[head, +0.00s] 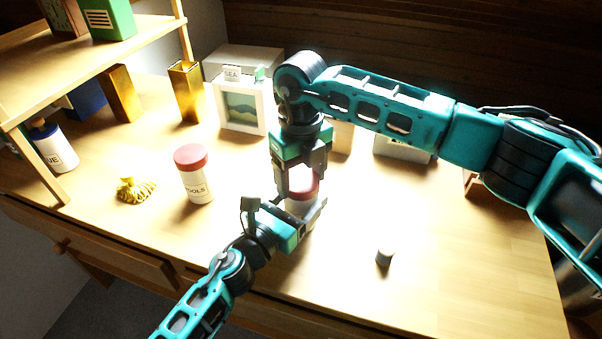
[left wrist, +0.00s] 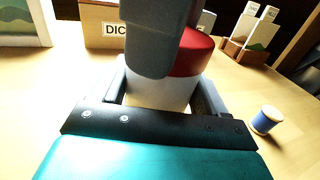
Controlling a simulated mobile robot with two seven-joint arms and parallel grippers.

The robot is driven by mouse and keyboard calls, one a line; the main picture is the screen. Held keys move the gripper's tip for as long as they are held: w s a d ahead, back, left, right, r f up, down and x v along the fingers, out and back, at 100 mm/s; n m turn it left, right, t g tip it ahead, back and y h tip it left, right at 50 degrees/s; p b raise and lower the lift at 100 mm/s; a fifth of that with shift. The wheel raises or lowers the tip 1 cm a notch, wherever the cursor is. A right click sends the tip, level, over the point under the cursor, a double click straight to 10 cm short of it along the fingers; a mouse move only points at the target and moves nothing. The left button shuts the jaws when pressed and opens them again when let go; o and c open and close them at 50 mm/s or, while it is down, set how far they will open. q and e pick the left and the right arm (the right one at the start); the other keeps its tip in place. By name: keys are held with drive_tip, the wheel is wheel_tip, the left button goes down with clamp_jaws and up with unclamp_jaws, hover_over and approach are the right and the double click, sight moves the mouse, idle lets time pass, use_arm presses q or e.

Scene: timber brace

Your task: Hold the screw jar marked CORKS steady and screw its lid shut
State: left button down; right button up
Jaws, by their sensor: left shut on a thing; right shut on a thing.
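A white jar with a red lid stands on the table between my two grippers. Its red lid (head: 303,185) shows in the head view, and its white body (left wrist: 160,92) shows in the left wrist view. My left gripper (head: 304,212) is shut around the jar's body from the front. My right gripper (head: 301,178) reaches down from above and is shut on the red lid. In the left wrist view the lid (left wrist: 192,52) is partly hidden behind a grey finger of my right gripper. The jar's label is hidden, so I cannot read CORKS.
A second red-lidded jar (head: 194,175), its label ending in OOLS, stands to the left beside a yellow coiled thing (head: 133,190). A small spool (head: 384,257) stands to the right. Frames and boxes stand behind. The front right table is mostly clear.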

drive_tip(key=shift+m, duration=0.8)
drive_tip(key=o, duration=1.2)
wheel_tip(320, 180, up, 12)
use_arm(q)
unclamp_jaws()
